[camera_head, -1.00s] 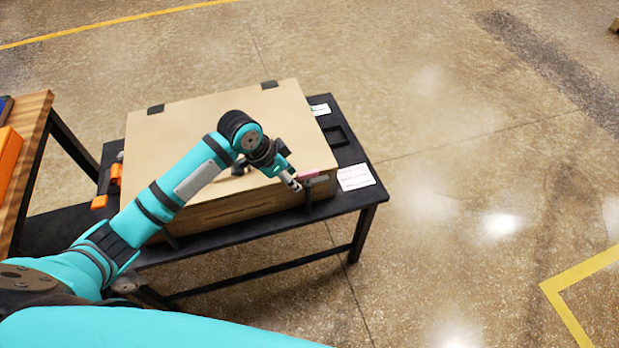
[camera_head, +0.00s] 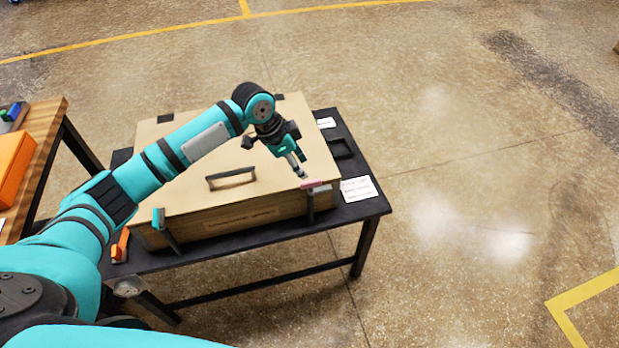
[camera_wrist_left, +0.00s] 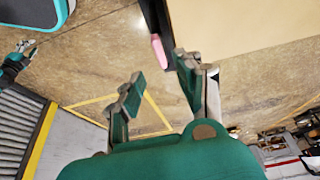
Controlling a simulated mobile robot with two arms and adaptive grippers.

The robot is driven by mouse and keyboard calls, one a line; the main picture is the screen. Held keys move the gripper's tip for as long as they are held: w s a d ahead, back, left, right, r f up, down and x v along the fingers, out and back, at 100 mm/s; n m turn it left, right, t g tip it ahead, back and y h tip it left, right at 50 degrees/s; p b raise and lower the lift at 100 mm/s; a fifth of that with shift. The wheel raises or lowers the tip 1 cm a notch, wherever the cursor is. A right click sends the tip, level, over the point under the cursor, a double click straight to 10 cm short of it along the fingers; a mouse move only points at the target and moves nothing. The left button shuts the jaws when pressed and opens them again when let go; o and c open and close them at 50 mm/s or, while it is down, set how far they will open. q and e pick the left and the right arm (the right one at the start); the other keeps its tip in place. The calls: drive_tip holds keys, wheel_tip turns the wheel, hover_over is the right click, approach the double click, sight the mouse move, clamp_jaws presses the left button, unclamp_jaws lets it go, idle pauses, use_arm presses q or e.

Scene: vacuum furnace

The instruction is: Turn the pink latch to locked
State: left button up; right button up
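The pink latch (camera_head: 316,187) is at the front right corner of the tan box (camera_head: 255,214), at lid height above a dark upright piece. It also shows in the left wrist view (camera_wrist_left: 159,50), beside the box edge and beyond the fingers. My left gripper (camera_head: 301,172) is just behind and left of the latch in the head view, above the lid, fingers pointing down toward it. In the left wrist view its fingers (camera_wrist_left: 158,88) are apart with nothing between them. Contact with the latch cannot be told. What seems to be my right gripper (camera_wrist_left: 20,56) is small at the left edge there.
A teal latch (camera_head: 159,219) is at the box's front left. A dark handle (camera_head: 231,178) stands on the lid. The box is on a black table (camera_head: 352,207) with a white label sheet (camera_head: 361,189). A wooden table (camera_head: 45,115) is at left. Floor at right is clear.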

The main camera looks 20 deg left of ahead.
sight(311, 181)
use_arm(q)
drive_tip(key=x, duration=0.7)
drive_tip(key=shift+w+d+f, duration=0.1)
drive_tip(key=shift+f, duration=0.05)
clamp_jaws()
